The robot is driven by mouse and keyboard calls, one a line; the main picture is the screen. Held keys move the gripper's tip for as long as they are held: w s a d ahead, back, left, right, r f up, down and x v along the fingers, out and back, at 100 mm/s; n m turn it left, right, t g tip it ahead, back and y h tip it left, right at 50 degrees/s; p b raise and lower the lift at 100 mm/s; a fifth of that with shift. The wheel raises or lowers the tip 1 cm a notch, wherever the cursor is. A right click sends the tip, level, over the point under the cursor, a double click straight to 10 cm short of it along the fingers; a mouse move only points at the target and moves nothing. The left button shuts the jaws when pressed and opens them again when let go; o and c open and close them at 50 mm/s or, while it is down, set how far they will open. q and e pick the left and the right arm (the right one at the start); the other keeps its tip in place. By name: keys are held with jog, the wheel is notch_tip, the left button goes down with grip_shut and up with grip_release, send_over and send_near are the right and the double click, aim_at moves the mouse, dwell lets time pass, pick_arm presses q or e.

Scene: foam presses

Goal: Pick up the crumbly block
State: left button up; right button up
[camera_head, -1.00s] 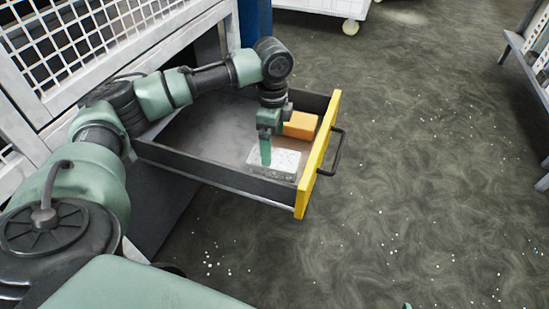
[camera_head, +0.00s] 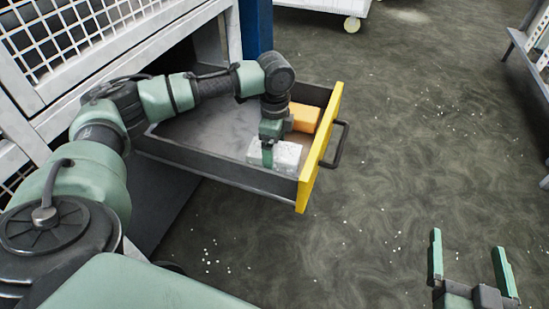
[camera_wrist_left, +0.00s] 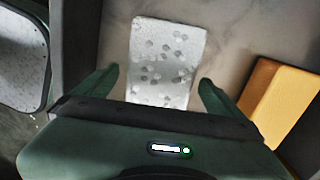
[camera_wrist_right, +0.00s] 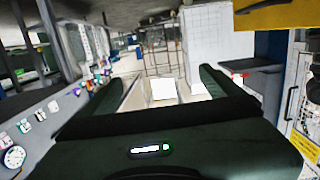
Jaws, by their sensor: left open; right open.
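The crumbly block (camera_head: 287,155) is a pale, speckled white block lying in the open drawer, near its yellow front. In the left wrist view the block (camera_wrist_left: 163,60) lies between my two fingers, with a gap on each side. My left gripper (camera_head: 267,157) points down into the drawer at the block, open, with its near finger hiding part of the block. My left gripper also shows in its wrist view (camera_wrist_left: 158,88). My right gripper (camera_head: 468,256) is open and empty above the floor at the lower right, well away from the drawer.
An orange block (camera_head: 304,117) lies in the drawer beside the white block, and it shows at the right of the left wrist view (camera_wrist_left: 279,95). The drawer's yellow front (camera_head: 319,150) and dark side walls surround the blocks. The floor (camera_head: 430,120) is open, with scattered white crumbs.

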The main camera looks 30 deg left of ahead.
pick_arm(q)
jog(key=shift+f, duration=0.8)
pick_arm(e)
jog(key=shift+w+a+r+t+y, duration=0.15)
jog(key=shift+r+t, duration=0.25)
jog(key=shift+r, duration=0.4)
jog(key=shift+w+a+r+t+y, duration=0.15)
jog(key=shift+r+t, duration=0.25)
jog(key=shift+r, duration=0.4)
jog(key=shift+s, duration=0.1)
pick_arm(q)
jog(key=c, duration=1.4)
jog(key=shift+c, duration=0.2)
jog(key=shift+r, duration=0.1)
